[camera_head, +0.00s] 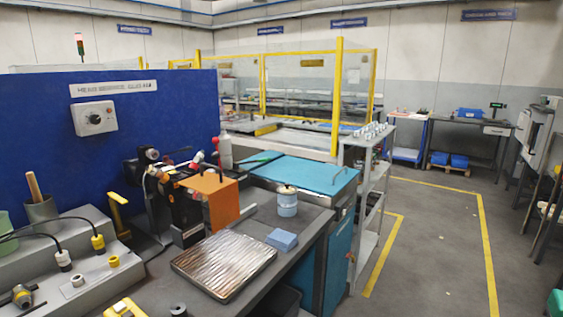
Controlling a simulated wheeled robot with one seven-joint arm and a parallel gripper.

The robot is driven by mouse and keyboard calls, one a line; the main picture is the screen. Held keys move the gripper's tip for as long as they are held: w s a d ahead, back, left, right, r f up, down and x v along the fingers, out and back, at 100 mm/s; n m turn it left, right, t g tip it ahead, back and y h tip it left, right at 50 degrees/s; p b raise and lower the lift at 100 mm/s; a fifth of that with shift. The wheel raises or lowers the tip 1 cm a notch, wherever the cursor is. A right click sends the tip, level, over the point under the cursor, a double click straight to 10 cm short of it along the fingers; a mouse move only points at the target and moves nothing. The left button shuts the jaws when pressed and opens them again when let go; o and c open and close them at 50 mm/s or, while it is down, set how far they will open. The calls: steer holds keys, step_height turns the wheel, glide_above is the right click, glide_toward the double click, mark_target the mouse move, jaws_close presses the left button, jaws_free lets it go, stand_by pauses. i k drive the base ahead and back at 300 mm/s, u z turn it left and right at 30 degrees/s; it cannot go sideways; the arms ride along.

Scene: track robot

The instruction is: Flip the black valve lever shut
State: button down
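I cannot make out a black valve lever for certain. A small yellow and grey fitting (22,296) lies at the lower left on the grey stepped bench unit; it is too small to tell whether it has a lever. A dark machine with an orange box-shaped cover (208,200) stands at the middle of the bench, with small red and white parts (198,158) on top. A white control box with a dark round knob (95,118) is on the blue panel. My gripper is not in view.
On the bench are a ribbed metal tray (224,265), a blue block (281,239), a white and blue tin (287,203) and a yellow item (125,308). A teal-topped cabinet (305,172) and a grey shelf cart (367,190) stand beyond. The floor at right (430,240) is mostly clear.

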mark_target(216, 156)
steer(key=z, duration=0.75)
steer(key=i, duration=1.3)
steer(key=u, duration=2.2)
